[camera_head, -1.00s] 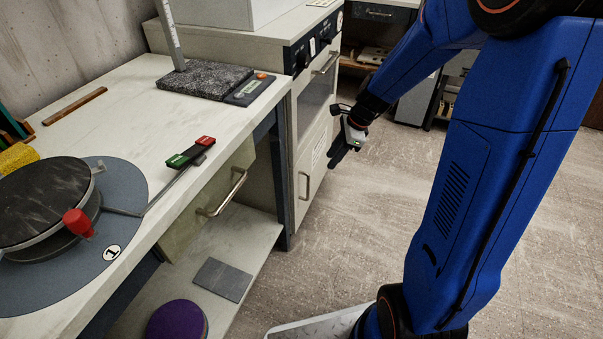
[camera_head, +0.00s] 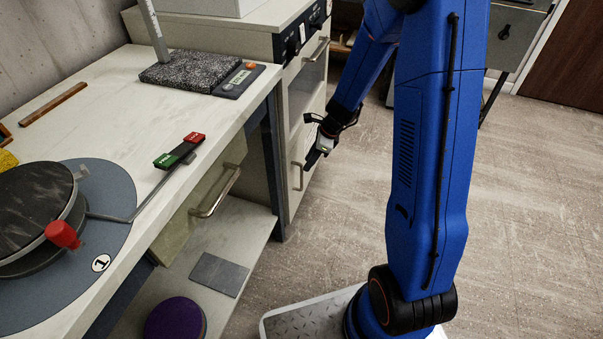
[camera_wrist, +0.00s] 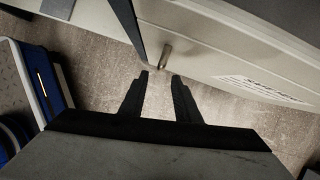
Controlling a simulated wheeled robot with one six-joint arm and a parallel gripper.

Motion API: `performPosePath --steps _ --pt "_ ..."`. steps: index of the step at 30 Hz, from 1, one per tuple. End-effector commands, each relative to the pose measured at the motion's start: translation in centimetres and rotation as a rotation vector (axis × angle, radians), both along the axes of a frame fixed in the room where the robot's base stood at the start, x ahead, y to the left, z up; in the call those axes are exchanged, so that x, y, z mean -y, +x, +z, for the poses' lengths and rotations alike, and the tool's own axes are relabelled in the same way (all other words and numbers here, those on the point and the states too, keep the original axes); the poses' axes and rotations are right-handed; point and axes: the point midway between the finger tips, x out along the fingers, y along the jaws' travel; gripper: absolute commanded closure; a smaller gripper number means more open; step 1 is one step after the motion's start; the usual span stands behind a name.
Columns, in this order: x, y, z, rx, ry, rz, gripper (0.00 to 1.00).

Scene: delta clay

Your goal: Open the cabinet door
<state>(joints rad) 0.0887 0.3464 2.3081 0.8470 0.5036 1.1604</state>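The pale cabinet door (camera_head: 309,158) is the lower front of the unit beyond the workbench and looks closed. Its upright metal handle (camera_head: 298,177) is near the door's left edge. In the wrist view the handle (camera_wrist: 166,56) stands out from the pale door (camera_wrist: 212,62), just beyond the fingertips. My gripper (camera_head: 311,163) is close in front of the door, beside the handle. In the wrist view my gripper (camera_wrist: 161,79) has its two dark fingers apart with nothing between them. Whether a fingertip touches the handle cannot be told.
The workbench (camera_head: 104,107) stands at left with a drawer handle (camera_head: 217,192) on its front and a lower shelf (camera_head: 235,228). A red-and-green switch block (camera_head: 179,151) is near its edge. Open floor (camera_head: 520,220) lies to the right.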

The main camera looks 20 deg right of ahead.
Motion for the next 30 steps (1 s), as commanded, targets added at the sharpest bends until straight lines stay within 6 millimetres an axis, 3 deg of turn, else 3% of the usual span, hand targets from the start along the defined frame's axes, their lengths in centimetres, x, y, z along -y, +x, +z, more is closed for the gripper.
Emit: performPosePath --steps 9,15,29,30 --pt "-1.7 0.7 -4.6 -0.002 0.0 0.001 0.71" --pt "-2.5 1.1 -6.5 -0.001 0.0 0.0 0.71" --pt "-2.8 1.3 -7.3 0.001 -0.001 0.001 0.71" --pt "-2.8 1.3 -7.3 0.001 -0.001 0.001 0.75"
